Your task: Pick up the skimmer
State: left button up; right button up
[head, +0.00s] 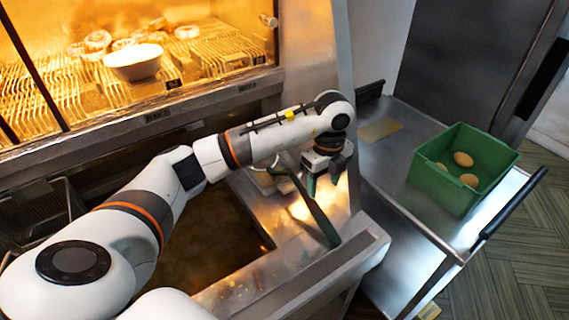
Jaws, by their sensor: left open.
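The skimmer (318,215) shows as a long dark green handle, slanting from beneath my left wrist down to the front metal rim of the fryer. Its upper end reaches toward a pale item beside the fryer, and its head cannot be made out clearly. My left gripper (325,178) points down over the metal ledge, just right of the handle's upper part. It is open, and I cannot tell whether a finger touches the handle. My left arm hides part of the ledge and fryer. My right gripper is not in view.
A fryer well (205,240) with dark oil lies below my left arm. A lit glass cabinet (150,110) with wire racks and a white bowl (134,63) stands behind. To the right, a steel cart (375,165) carries a green crate (440,187) holding several brown, egg-like items.

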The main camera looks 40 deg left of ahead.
aim_at(317, 209)
pick_arm(q)
jog(key=shift+f, duration=0.35)
jog(key=f, duration=0.1)
jog(key=f+p, duration=0.1)
jog(key=f, duration=0.1)
jog(key=s+f+p, duration=0.1)
jog(key=shift+s+d+f, duration=0.1)
jog(key=shift+d+f, duration=0.15)
jog(key=shift+f, duration=0.35)
jog(key=f+p, duration=0.3)
jog(key=f, duration=0.1)
jog(key=shift+s+a+f, duration=0.1)
jog(key=shift+a, duration=0.15)
jog(key=shift+f, duration=0.6)
jog(key=c, duration=1.2)
grip_shut()
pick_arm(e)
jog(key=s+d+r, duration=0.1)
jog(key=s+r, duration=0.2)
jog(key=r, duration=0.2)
